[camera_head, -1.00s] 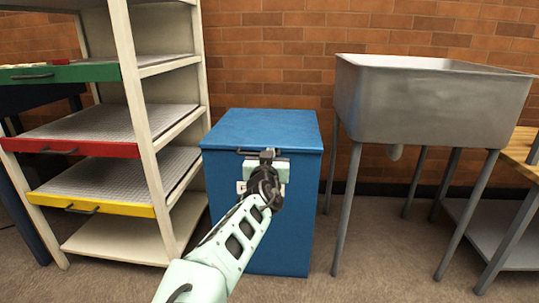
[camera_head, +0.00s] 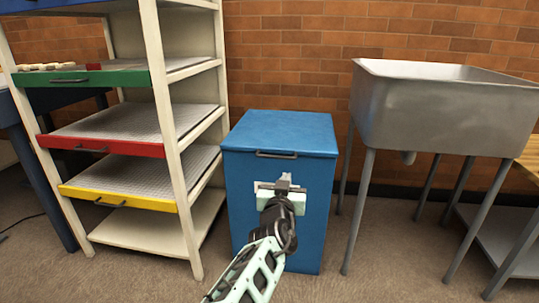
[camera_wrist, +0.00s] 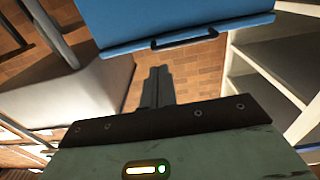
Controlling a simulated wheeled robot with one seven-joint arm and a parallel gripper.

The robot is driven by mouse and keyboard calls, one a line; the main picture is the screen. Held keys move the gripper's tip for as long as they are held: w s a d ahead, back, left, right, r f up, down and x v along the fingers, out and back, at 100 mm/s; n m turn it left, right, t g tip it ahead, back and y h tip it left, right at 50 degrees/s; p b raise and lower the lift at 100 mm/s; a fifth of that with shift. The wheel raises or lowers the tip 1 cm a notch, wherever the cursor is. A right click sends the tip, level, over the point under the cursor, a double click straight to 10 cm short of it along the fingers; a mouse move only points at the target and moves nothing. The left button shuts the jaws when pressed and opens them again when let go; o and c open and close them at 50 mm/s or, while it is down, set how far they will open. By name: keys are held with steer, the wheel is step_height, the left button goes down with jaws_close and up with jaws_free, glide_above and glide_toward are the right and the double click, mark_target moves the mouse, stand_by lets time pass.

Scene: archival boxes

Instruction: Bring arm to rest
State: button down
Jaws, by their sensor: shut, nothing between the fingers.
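My gripper (camera_head: 283,181) is in front of the upper front face of the blue box (camera_head: 236,205) in the head view. It is a little below the box's dark handle (camera_head: 277,155). In the wrist view the two fingers (camera_wrist: 157,84) are together with nothing between them. The blue box (camera_wrist: 130,22) and its handle (camera_wrist: 184,38) lie beyond the fingertips there, apart from them. The box's lid is down. My gripper hides part of a pale label on the box front.
A cream shelf rack (camera_head: 166,100) with green, red and yellow-fronted trays stands left of the box. A grey metal sink (camera_head: 440,110) on legs stands to the right. A brick wall (camera_head: 290,60) is behind. Bare floor (camera_head: 150,275) lies in front.

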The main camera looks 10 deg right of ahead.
steer(key=s+d+f+m+g, duration=0.1)
steer(key=s+d+f+g, duration=0.45)
steer(key=f, duration=0.25)
steer(key=s+d+f+m+g, duration=0.1)
steer(key=s+d+f+g, duration=0.35)
steer(key=f+g, duration=0.2)
steer(key=s+a+r+n+g+y, duration=0.1)
steer(key=s+a+n+g+y, duration=0.15)
steer(key=s+a, duration=0.35)
steer(key=s+a+r+n+g+y, duration=0.1)
steer(key=s+a+r+g+y, duration=0.2)
steer(key=s, duration=0.6)
steer(key=s+r+n+y, duration=0.1)
steer(key=s+r+n, duration=0.9)
steer(key=s+r, duration=0.45)
step_height(320, 180, up, 40)
steer(key=w+p, duration=0.2)
steer(key=p, duration=3.6)
steer(key=shift+a+f+p, duration=0.25)
steer(key=shift+a+p, duration=0.1)
